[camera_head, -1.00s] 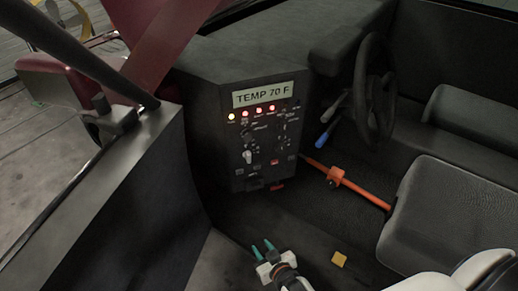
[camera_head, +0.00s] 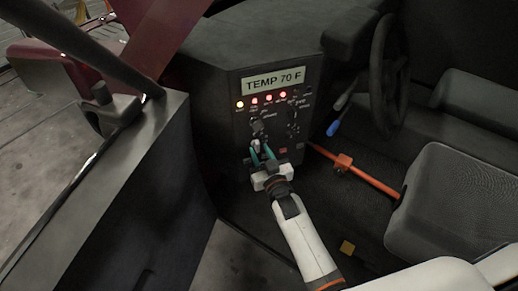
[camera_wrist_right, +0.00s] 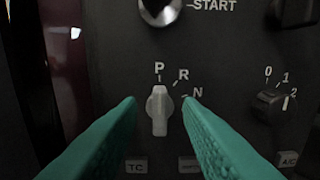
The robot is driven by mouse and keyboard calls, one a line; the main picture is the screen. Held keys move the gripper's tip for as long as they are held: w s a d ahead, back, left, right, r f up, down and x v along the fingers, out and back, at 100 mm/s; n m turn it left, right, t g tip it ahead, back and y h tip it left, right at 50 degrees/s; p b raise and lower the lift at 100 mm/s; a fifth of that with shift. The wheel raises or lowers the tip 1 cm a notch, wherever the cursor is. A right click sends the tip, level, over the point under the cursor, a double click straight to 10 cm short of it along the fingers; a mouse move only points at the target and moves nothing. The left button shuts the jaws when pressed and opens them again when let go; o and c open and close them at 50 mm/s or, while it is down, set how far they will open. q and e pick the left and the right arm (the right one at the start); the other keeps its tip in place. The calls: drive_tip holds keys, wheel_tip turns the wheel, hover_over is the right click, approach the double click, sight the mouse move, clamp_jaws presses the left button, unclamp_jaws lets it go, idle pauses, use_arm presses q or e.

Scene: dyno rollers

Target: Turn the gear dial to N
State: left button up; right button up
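The gear dial (camera_wrist_right: 159,110) is a pale grey knob on the dark panel, in the middle of the right wrist view. Its long grip stands upright, in line with the letter P above it. The letters R and N (camera_wrist_right: 197,93) lie to the upper right of it. My right gripper (camera_wrist_right: 160,101) is open, with one teal finger to each side of the dial and gaps between. In the head view my right gripper (camera_head: 261,152) is at the front of the panel (camera_head: 240,135). Whether the fingertips reach past the knob's face is hard to tell. My left gripper is not in view.
A round START knob (camera_wrist_right: 160,10) sits above the dial, and a smaller 0-1-2 switch (camera_wrist_right: 270,100) sits to the right. Lit indicators and a TEMP 70 F display (camera_head: 273,82) are higher up. An orange bar (camera_head: 372,178) and a steering wheel (camera_head: 390,70) are to the right.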

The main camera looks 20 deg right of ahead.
drive_tip(key=shift+w, duration=0.95)
drive_tip(key=shift+c, duration=0.2)
drive_tip(key=c, duration=0.6)
drive_tip(key=shift+c, duration=0.2)
